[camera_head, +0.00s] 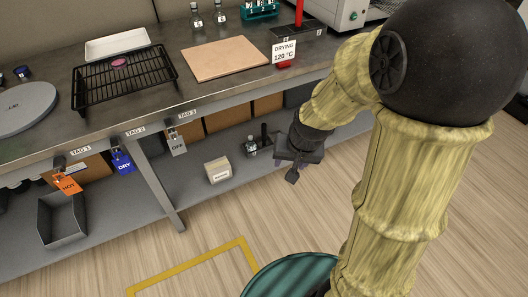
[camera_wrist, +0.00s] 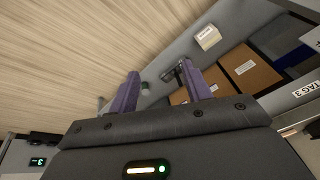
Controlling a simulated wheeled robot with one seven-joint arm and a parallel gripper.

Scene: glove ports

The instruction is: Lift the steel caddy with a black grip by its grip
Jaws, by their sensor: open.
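A small steel caddy (camera_head: 252,150) with an upright black grip (camera_head: 264,132) is on the lower shelf under the bench, with small glass bottles at it. My gripper (camera_head: 292,175) is to the right of the caddy and in front of the shelf, apart from it. In the wrist view the two purple-grey fingers of my gripper (camera_wrist: 160,82) are spread with nothing between them. A dark bar that looks like the grip (camera_wrist: 173,73) shows beyond the right finger, which hides part of the caddy.
A pale box (camera_head: 218,170) is left of the caddy on the lower shelf (camera_head: 195,200); brown cartons (camera_head: 228,116) stand behind. Hanging tags (camera_head: 176,143) and a bench leg (camera_head: 160,185) are further left. The bench top (camera_head: 190,95) overhangs the shelf. Open floor lies in front.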

